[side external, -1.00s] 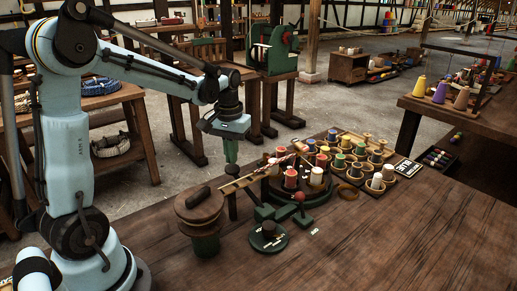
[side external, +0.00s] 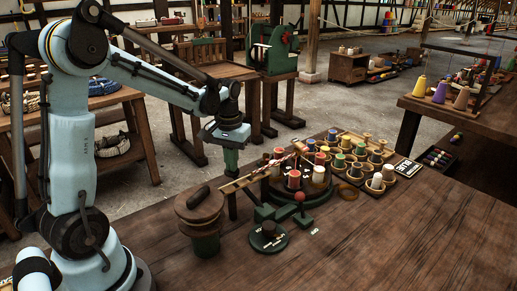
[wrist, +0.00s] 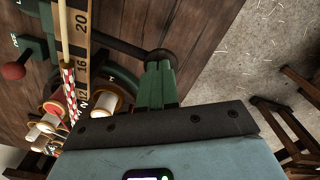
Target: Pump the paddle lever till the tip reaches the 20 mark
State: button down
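My gripper (wrist: 160,82) points down with its green fingers close together, and nothing shows gripped between them. It also shows in the side view (side external: 231,162), above the wooden rail. A dark bar with a rounded end, seemingly the paddle lever (wrist: 125,45), reaches from the scale to the fingertips. I cannot tell whether they touch it. The scale (wrist: 80,45) carries marks 20, 16 and 12. A red-and-white striped strand (wrist: 69,85) lies along it, with its tip near the 16 mark. A thin pale rod (wrist: 63,25) continues past the 20 mark.
A red ball knob (wrist: 14,70) stands near the scale; it also shows in the side view (side external: 299,197). Spools (side external: 294,180) stand on a round stand, with trays of spools behind. The table's right front is clear.

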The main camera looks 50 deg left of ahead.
jog(key=shift+a+f, duration=0.1)
jog(key=shift+f, duration=1.8)
dwell(0.3)
jog(key=shift+r, duration=3.15)
jog(key=shift+f, duration=0.2)
jog(key=shift+f, duration=1.4)
jog(key=shift+r, duration=1.65)
jog(key=shift+d, duration=0.2)
